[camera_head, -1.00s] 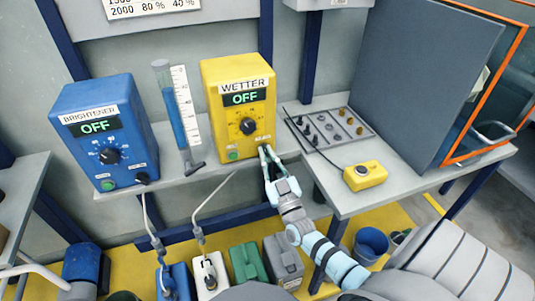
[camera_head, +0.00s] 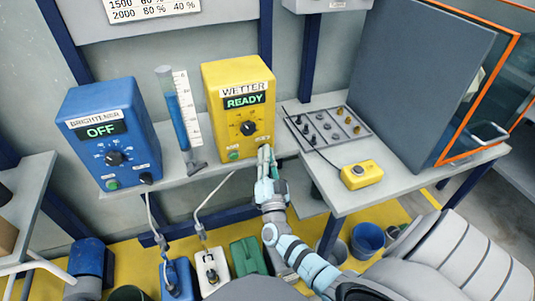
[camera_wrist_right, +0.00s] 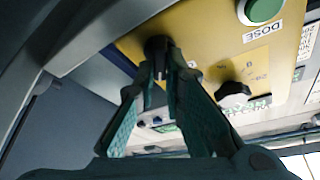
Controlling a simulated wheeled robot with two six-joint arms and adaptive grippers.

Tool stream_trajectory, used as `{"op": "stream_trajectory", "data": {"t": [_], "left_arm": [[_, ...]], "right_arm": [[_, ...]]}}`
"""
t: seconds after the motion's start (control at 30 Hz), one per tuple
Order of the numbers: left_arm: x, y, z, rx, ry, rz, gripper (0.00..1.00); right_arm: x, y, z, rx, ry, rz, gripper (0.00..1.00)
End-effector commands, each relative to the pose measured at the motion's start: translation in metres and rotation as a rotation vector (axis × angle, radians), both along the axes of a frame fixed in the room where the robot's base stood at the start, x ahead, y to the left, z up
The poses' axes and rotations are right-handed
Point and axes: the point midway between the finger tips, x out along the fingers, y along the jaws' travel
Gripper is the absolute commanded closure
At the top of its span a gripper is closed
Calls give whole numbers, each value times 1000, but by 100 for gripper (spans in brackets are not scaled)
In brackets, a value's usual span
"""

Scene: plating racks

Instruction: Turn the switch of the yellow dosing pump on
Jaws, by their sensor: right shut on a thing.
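The yellow dosing pump (camera_head: 237,85), labelled WETTER, stands on the grey shelf, and its display (camera_head: 244,101) reads READY in green. It has a black dial (camera_head: 248,128) in the middle and a green button (camera_head: 234,155) at lower left. My right gripper (camera_head: 266,152) is at the pump's lower right corner, shut on the switch there. The fingers hide the switch in the head view. In the right wrist view the fingertips (camera_wrist_right: 161,68) close around the black switch (camera_wrist_right: 157,46) on the yellow panel. My left gripper is not in view.
A blue pump (camera_head: 108,130) labelled BRIGHTENER, reading OFF, stands to the left, with a measuring cylinder (camera_head: 178,115) between the pumps. On the right bench are a tray of small parts (camera_head: 327,127) and a yellow button box (camera_head: 361,174). Several canisters stand below.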

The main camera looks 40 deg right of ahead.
Motion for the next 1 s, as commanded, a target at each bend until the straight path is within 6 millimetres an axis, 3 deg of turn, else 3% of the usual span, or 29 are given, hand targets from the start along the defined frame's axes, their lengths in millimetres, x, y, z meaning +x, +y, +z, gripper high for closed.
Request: {"op": "stream_trajectory", "data": {"t": [0.6, 0.63, 0.73, 1.0], "left_arm": [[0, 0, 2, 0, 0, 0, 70], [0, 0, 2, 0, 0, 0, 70], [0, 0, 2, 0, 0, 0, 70], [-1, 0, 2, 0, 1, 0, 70]], "right_arm": [[0, 0, -1, 46, -15, 0, 100], [0, 0, -1, 46, -15, 0, 87], [0, 0, -1, 46, -15, 0, 71], [0, 0, 0, 44, -15, 0, 70]]}}
